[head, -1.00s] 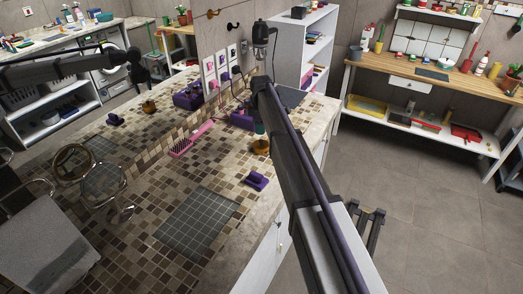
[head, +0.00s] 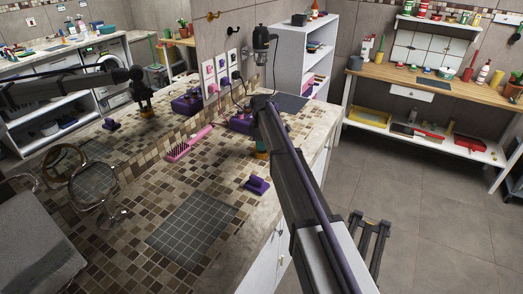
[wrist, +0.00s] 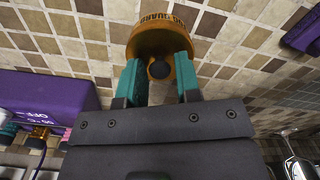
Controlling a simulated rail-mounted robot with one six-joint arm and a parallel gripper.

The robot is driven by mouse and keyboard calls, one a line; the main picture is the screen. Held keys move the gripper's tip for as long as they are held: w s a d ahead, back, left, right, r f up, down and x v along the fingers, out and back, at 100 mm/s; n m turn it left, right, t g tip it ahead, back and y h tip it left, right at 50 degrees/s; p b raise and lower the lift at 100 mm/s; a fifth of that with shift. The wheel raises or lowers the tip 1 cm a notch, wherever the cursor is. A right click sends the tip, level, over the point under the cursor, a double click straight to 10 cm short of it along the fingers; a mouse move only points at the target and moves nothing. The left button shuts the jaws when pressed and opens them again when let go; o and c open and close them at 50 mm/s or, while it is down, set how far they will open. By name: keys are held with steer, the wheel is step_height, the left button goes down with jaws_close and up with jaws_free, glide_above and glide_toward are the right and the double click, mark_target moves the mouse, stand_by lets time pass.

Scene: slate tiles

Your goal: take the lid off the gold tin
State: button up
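In the head view only a small part of the tin (head: 261,155) shows beside my arm. My gripper (wrist: 159,72) is open, with one teal fingertip on each side of the knob. A gap shows between the knob and each finger. The fingertips overlap the tin's top in the wrist view; whether they touch it I cannot tell.
A purple box (wrist: 45,105) stands left of my gripper in the wrist view. On the counter are a small purple item (head: 257,186), a pink brush (head: 190,143), a grey mat (head: 192,230) and a round mirror (head: 97,183). Bare tiles surround the tin.

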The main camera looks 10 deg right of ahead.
jaws_close()
